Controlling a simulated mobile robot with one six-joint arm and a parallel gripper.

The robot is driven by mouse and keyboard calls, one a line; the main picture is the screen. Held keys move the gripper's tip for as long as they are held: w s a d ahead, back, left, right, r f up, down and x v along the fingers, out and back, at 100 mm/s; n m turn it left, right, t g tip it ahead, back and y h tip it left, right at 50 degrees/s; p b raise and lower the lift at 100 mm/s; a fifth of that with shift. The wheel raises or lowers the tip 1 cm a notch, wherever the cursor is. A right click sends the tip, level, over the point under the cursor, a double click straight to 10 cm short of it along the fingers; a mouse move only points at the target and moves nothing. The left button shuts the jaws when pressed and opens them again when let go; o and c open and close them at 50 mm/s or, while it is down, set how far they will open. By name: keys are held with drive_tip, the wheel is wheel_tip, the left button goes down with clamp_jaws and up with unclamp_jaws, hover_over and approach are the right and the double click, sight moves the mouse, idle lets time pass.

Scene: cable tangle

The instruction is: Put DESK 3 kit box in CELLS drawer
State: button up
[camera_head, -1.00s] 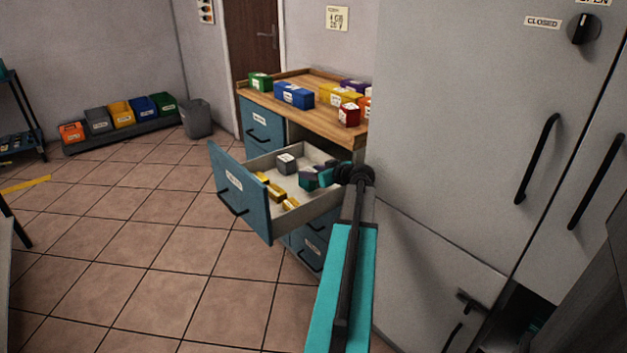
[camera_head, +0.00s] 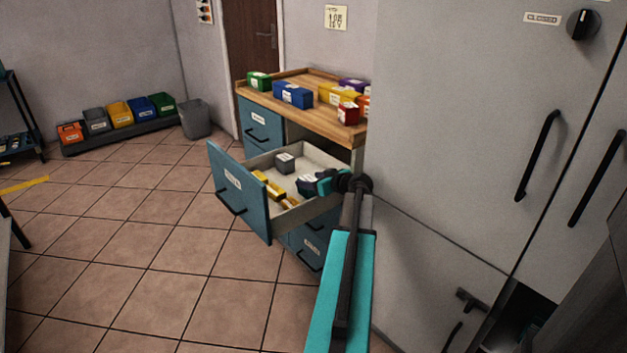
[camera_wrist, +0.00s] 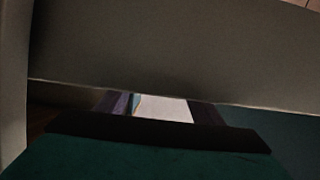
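A blue drawer (camera_head: 236,192) with a white label stands pulled out of the blue cabinet; its label is too small to read. A dark box (camera_head: 307,185) with a pale patch lies inside at the right; whether it is the DESK 3 kit box cannot be read. My teal gripper (camera_head: 329,182) is at the drawer's right side, just right of the dark box. The head view does not show its finger gap clearly. In the wrist view a pale patch (camera_wrist: 165,107) with dark purple either side shows beyond my gripper, under a grey wall (camera_wrist: 170,55).
A grey box (camera_head: 285,163) and several yellow pieces (camera_head: 262,178) also lie in the drawer. Coloured boxes, including a blue one (camera_head: 293,95), stand on the wooden top (camera_head: 300,112). A tall grey cabinet (camera_head: 450,120) is close on the right.

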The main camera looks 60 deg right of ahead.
drive_tip(key=shift+r, duration=0.2)
idle(0.3)
drive_tip(key=v, duration=1.2)
drive_tip(key=shift+p, duration=0.4)
drive_tip(key=shift+w, duration=0.1)
